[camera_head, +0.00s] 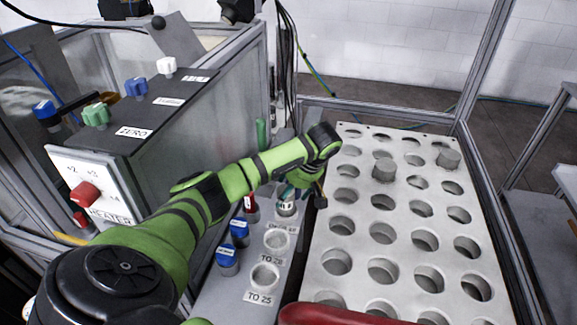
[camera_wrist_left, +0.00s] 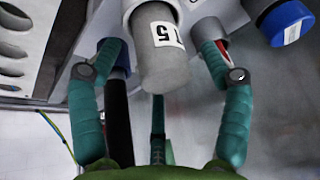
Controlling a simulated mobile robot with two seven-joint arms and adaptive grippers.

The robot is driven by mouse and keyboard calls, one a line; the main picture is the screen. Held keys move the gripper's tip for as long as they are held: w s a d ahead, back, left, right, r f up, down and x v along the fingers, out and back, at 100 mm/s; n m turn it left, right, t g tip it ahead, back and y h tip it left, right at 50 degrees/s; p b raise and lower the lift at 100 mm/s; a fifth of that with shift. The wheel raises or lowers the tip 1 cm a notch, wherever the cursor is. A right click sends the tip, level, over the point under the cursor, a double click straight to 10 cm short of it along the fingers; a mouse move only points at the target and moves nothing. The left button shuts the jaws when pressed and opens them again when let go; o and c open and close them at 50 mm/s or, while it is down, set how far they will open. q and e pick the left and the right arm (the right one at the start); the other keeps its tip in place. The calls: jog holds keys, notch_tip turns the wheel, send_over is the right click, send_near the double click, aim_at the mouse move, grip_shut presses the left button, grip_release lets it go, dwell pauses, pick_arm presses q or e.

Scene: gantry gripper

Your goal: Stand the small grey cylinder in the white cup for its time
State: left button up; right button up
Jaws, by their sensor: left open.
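A small grey cylinder (camera_wrist_left: 163,68) with a white label shows in the left wrist view. Its far end sits in a white cup (camera_wrist_left: 132,5), and its near end sticks out towards the camera. My left gripper (camera_wrist_left: 160,48) is open, with one teal finger on each side of the cylinder and gaps between. In the head view my left gripper (camera_head: 296,190) is over the row of cups, and the white cup (camera_head: 286,208) below it is partly hidden. My right gripper is not in view.
A white rack (camera_head: 405,240) with many round holes stands to the right; grey cylinders (camera_head: 384,168) and (camera_head: 448,159) stand in it. Two pale cups (camera_head: 276,240) and (camera_head: 265,276) and blue-capped parts (camera_head: 239,230) are nearby. A panel with knobs (camera_head: 133,130) is at left.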

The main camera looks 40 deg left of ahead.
pick_arm(q)
jog(key=s+p+v, duration=0.1)
jog(key=p+v, duration=0.1)
jog(key=v, duration=0.9)
jog(key=shift+w, duration=0.5)
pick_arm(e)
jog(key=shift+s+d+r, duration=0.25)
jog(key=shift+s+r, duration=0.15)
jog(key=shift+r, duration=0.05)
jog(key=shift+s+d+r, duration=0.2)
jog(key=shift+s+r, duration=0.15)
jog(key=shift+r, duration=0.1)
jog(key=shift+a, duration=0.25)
pick_arm(q)
jog(key=shift+d, duration=0.1)
